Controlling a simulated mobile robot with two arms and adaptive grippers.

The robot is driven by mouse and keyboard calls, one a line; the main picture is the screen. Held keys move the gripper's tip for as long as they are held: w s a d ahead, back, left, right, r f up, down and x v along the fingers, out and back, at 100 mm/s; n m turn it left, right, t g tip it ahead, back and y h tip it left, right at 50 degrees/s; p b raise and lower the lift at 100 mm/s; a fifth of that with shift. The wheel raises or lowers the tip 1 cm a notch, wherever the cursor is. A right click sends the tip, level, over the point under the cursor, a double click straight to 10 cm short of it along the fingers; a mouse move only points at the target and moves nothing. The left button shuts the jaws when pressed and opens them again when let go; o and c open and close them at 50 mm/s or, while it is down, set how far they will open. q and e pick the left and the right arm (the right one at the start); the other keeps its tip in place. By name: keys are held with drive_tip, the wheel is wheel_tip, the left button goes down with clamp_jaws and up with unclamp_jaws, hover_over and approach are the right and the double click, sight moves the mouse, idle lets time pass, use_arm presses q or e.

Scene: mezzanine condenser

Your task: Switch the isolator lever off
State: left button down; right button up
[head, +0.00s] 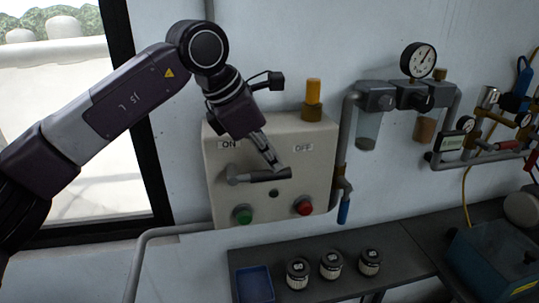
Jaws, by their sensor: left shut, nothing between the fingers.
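The isolator lever (262,177) is on the front of a beige wall box (222,161). It lies nearly level, its grey end at the left and its dark grip reaching right to just below the OFF label (303,148). The ON label (229,144) is at the upper left of the box, partly covered by my gripper. My left gripper (278,167) comes down from above. Its fingers are shut and empty, with the tips at the dark grip near its right end. I cannot tell if they touch it. My right gripper is not in view.
A green button (243,215) and a red button (304,206) sit low on the box, with an orange-topped beacon (313,95) above. A shelf below holds a blue tray (255,284) and several jars (331,264). Pipes and a gauge (418,60) are at the right.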

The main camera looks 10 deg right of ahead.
use_arm(q)
drive_tip(key=shift+s+f, duration=0.1)
drive_tip(key=shift+f, duration=0.2)
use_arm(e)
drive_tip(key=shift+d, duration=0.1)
use_arm(q)
drive_tip(key=shift+r, duration=0.5)
wheel_tip(320, 180, up, 13)
drive_tip(key=s, duration=0.2)
drive_tip(key=shift+s+r, duration=0.15)
drive_tip(key=shift+s, duration=0.2)
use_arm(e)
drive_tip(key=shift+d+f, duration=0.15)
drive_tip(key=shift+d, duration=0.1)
